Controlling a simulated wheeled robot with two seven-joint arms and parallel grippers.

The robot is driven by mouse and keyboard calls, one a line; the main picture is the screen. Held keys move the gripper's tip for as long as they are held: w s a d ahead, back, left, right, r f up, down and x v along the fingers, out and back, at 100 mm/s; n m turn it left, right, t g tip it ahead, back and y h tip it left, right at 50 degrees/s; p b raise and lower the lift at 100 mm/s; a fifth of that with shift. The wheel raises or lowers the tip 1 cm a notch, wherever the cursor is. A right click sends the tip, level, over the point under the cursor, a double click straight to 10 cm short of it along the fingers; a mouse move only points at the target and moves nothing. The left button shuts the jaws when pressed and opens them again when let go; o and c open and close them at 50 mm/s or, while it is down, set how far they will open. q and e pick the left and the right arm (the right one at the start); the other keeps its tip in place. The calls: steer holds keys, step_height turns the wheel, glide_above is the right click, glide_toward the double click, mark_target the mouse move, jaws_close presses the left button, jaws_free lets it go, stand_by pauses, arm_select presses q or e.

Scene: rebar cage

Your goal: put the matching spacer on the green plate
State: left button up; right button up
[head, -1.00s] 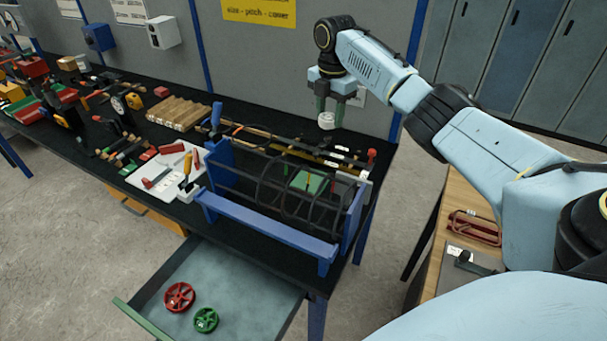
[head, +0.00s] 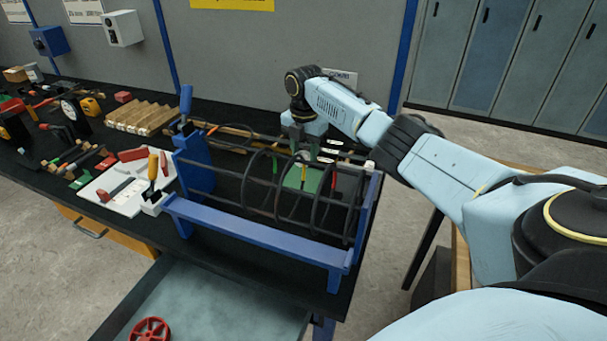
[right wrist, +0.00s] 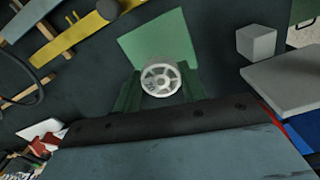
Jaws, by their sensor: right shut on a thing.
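My right gripper (right wrist: 160,82) is shut on a white wheel-shaped spacer (right wrist: 160,76) with spokes. The spacer overlaps the lower edge of the plate in the right wrist view; I cannot tell how high above it is. My left gripper is not in view.
The cage's blue frame (head: 250,232) stands between me and the plate. A grey block (right wrist: 256,42) is right of the plate.

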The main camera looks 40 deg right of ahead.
step_height(320, 180, down, 2)
step_height(320, 180, down, 4)
steer(key=shift+r+b, duration=0.1)
steer(key=shift+b, duration=0.25)
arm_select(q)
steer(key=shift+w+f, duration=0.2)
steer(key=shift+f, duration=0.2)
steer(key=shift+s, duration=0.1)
arm_select(e)
steer(key=o, duration=0.9)
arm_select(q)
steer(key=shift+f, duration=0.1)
arm_select(e)
steer(key=shift+o, duration=0.2)
